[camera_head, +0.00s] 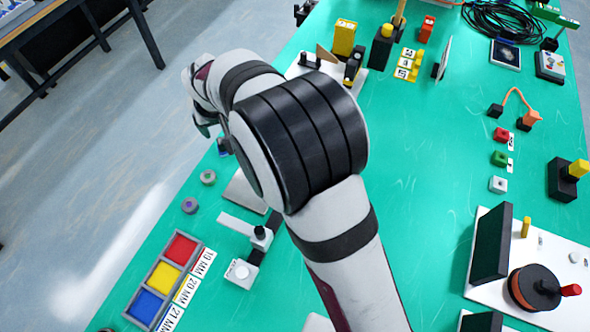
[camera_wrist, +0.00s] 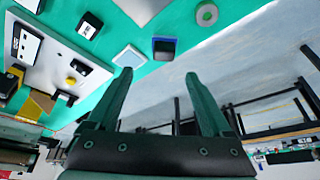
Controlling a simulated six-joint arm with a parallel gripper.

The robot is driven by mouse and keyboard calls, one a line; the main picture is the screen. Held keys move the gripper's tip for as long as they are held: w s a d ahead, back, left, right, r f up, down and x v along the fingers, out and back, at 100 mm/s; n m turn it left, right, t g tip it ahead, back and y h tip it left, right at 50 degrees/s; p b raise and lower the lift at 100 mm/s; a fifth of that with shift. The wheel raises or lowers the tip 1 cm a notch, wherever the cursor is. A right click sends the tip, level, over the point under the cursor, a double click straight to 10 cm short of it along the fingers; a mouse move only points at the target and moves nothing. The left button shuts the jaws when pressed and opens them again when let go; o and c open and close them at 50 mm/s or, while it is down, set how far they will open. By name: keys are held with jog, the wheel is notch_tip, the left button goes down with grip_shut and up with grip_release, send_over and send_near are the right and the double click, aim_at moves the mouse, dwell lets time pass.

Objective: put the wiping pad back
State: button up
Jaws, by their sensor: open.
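My gripper (camera_wrist: 158,76) is open and empty, its two dark green fingers spread apart in the wrist view. A small dark block with a blue side (camera_wrist: 164,48), which may be the wiping pad, lies on the green table just beyond the fingertips, near the table edge. In the head view that block (camera_head: 222,147) is mostly hidden by my arm. A flat pale grey square (camera_wrist: 129,57) lies beside it; I cannot tell whether it is the pad's place. In the head view my gripper is largely hidden behind my wrist.
Grey rings (camera_head: 208,177) lie near the table's left edge. A tray (camera_head: 147,289) with red, yellow and blue compartments stands at the lower left. A white board with dark blocks (camera_wrist: 50,70) is at the left in the wrist view. The table's middle is mostly clear.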

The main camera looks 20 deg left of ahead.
jog(key=s+d+r+m+g+h, duration=0.1)
jog(key=d+r+m, duration=0.35)
jog(key=d, duration=0.95)
jog(key=d+r+m+h, duration=0.1)
jog(key=d+r+m, duration=0.3)
jog(key=d, duration=0.9)
jog(key=s+d+m+g, duration=0.1)
jog(key=s+d+m, duration=0.2)
jog(key=s+d, duration=0.3)
jog(key=s+d+m+g, duration=0.1)
jog(key=s+d+m, duration=0.2)
jog(key=s+d, duration=0.3)
jog(key=s, duration=0.5)
jog(key=shift+s+d+y, duration=0.3)
jog(key=shift+s+y, duration=0.1)
